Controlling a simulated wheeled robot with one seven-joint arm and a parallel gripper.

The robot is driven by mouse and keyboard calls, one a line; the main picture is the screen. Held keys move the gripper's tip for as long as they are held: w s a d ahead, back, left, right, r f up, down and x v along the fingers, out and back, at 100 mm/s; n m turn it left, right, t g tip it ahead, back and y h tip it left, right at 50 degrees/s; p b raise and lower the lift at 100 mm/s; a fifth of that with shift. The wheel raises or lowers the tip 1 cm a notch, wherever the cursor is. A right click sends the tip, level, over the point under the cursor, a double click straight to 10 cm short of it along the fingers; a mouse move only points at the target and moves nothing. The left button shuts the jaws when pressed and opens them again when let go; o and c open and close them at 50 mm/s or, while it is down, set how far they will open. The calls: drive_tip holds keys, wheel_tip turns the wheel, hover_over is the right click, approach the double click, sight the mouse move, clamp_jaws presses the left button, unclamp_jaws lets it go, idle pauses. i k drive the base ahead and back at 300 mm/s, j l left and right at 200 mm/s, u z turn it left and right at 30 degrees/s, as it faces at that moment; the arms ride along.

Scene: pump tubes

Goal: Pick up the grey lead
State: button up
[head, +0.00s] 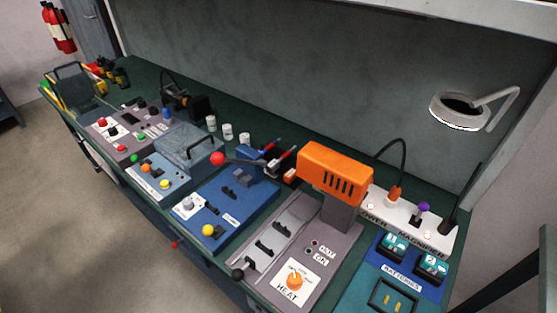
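I cannot pick out a lead that is clearly grey in the head view. A dark lead (404,156) arches up from behind the orange heat unit and comes down to an orange plug (395,194) in the white socket strip (441,241). A dark thin upright piece (462,200) stands at the strip's right end; I cannot tell whether it is a lead. A plug with a purple top (423,208) stands between them. My gripper is not in view.
An orange heat unit (335,168) stands over a grey base with an orange HEAT knob (295,281). A batteries panel (435,283), a blue lever panel (248,205) and a clear-lidded box (188,146) crowd the green bench. A ring lamp (458,125) overhangs the right end.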

sight(274, 165)
drive_tip(key=z, duration=0.25)
drive_tip(key=i+j+z, duration=0.1)
drive_tip(key=j+z, duration=0.2)
drive_tip(key=j, duration=0.2)
drive_tip(key=j+z, duration=0.3)
drive_tip(key=j, duration=0.2)
drive_tip(key=j+z, duration=0.1)
drive_tip(key=j, duration=0.8)
drive_tip(key=j+z, duration=0.15)
drive_tip(key=j, duration=0.75)
drive_tip(key=k+j+z, duration=0.1)
drive_tip(key=j, duration=0.8)
drive_tip(key=k+j, duration=0.1)
drive_tip(key=j, duration=1.3)
drive_tip(key=k+j, duration=0.15)
drive_tip(key=j, duration=0.6)
drive_tip(key=i, duration=0.5)
